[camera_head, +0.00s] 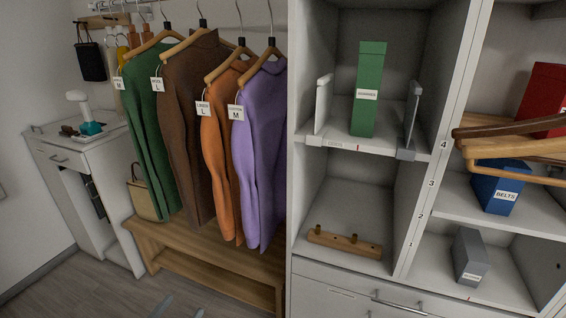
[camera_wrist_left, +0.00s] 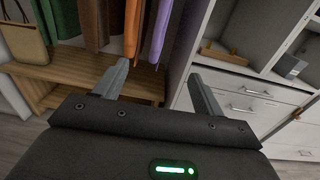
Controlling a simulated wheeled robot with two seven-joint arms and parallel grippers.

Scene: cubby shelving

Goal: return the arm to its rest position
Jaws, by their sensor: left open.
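My left gripper (camera_head: 177,306) shows only as its two grey fingertips at the bottom edge of the head view, low in front of the wooden bench. In the left wrist view the left gripper (camera_wrist_left: 158,70) has its two fingers wide apart with nothing between them. It points toward the bench and the lower ends of the hanging clothes, apart from them as far as I can tell. The rest of the left arm is out of view. My right gripper is in neither view.
A wooden bench (camera_head: 215,262) stands under hanging sweaters (camera_head: 180,125). To the right is cubby shelving holding a green box (camera_head: 369,90), a wooden peg rail (camera_head: 345,243), a blue box (camera_head: 497,187) and a grey box (camera_head: 470,257). Drawers (camera_head: 345,292) are below. Hangers (camera_head: 510,150) jut in at right.

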